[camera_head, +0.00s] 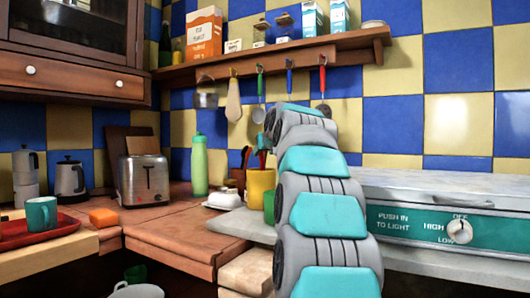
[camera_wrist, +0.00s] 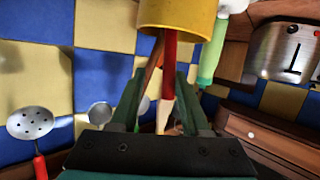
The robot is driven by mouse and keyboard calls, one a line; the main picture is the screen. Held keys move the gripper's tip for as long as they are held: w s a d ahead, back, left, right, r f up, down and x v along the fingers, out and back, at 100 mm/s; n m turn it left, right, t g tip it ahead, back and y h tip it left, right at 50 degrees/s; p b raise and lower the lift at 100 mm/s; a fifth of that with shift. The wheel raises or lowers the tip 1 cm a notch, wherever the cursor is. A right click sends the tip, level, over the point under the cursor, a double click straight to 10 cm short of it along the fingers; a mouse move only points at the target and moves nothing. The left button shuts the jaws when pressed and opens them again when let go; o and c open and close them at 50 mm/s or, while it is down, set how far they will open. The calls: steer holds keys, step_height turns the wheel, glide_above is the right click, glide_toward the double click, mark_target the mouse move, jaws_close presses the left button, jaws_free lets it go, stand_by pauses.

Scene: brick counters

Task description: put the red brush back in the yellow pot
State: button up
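The yellow pot (camera_head: 260,184) stands on the counter beside the stove; it also shows in the wrist view (camera_wrist: 178,16), upside down at the top. The red brush (camera_wrist: 168,78) has one end at the pot's mouth and extends up between my fingers; a bit of its red also shows in the head view (camera_head: 262,160). My gripper (camera_wrist: 162,88) is just above the pot, with its fingers apart on either side of the brush and a visible gap on the left. Brown wooden utensils (camera_head: 246,156) stand in or behind the pot. How deep the brush sits is hidden.
A green cup (camera_head: 269,206) stands right of the pot, partly behind my arm. A white butter dish (camera_head: 224,199), green bottle (camera_head: 199,165) and toaster (camera_head: 143,180) are to the left. Utensils hang below the shelf (camera_head: 280,55). The stove (camera_head: 450,195) is at right.

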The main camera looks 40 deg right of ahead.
steer(key=shift+o, duration=0.2)
steer(key=v, duration=0.7)
steer(key=shift+s+a, duration=0.2)
steer(key=shift+s, duration=0.1)
steer(key=shift+r, duration=0.1)
stand_by(0.4)
